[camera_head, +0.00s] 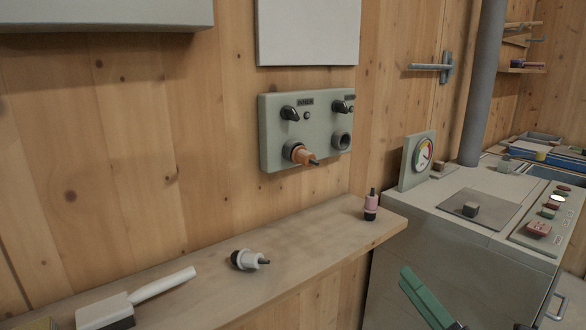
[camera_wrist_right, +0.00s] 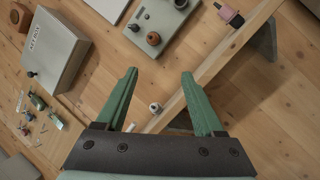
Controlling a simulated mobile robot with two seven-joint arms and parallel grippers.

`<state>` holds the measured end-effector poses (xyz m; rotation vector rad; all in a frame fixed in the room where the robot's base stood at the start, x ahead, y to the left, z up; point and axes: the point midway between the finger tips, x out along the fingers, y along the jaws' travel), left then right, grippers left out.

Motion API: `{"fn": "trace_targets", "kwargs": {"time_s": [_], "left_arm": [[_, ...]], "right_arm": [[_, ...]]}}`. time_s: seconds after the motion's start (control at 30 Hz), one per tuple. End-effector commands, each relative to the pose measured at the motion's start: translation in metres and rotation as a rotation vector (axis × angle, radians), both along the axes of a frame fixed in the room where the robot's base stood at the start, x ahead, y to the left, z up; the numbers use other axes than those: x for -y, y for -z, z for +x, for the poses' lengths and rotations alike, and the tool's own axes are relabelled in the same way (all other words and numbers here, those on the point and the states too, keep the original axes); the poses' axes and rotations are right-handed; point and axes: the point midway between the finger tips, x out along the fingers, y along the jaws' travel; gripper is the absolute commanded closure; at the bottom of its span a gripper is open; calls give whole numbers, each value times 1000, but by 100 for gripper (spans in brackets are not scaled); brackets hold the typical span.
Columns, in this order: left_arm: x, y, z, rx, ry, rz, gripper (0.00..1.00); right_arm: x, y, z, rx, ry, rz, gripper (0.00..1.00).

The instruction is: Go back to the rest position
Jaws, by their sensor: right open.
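My right gripper (camera_head: 425,298) shows at the lower right of the head view as a green finger in front of the grey machine. In the right wrist view its two green fingers (camera_wrist_right: 159,76) stand wide apart with nothing held. A small white plug (camera_wrist_right: 155,107) shows beyond the gap, apart from the fingers. My left gripper is not in view.
The wooden shelf (camera_head: 205,275) bears the white plug (camera_head: 250,260), a pink plug (camera_head: 371,203) and a white-handled brush (camera_head: 135,300). The wall panel (camera_head: 320,112) has an orange plug (camera_head: 301,154) in its left socket. The grey machine (camera_head: 450,230) stands right.

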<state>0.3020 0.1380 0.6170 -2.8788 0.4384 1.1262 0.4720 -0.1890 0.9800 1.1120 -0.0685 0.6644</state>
Motion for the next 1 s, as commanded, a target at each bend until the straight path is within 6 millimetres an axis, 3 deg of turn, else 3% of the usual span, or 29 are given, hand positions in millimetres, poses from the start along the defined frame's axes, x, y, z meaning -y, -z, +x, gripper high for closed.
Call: {"fn": "trace_targets", "kwargs": {"time_s": [0.03, 0.1, 0.27, 0.4, 0.57, 0.6, 0.63, 0.8, 1.0], "left_arm": [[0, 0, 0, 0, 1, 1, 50], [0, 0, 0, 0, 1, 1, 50], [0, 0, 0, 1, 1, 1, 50], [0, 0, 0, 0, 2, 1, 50], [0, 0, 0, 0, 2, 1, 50], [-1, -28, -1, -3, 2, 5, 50], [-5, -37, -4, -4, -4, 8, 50], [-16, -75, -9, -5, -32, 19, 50], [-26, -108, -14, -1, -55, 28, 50]], "right_arm": [[7, 37, 0, -170, 10, 202, 30], [14, 90, -3, -402, 40, 486, 30], [12, 207, -37, -847, 153, 1018, 30], [-11, 295, -94, -1183, 296, 1413, 30], [-57, 369, -181, -1531, 508, 1816, 30], [-50, 338, -176, -1508, 500, 1810, 30], [-47, 327, -175, -1499, 501, 1807, 30], [-36, 288, -179, -1470, 518, 1811, 30], [-25, 255, -184, -1443, 532, 1819, 30]]}}
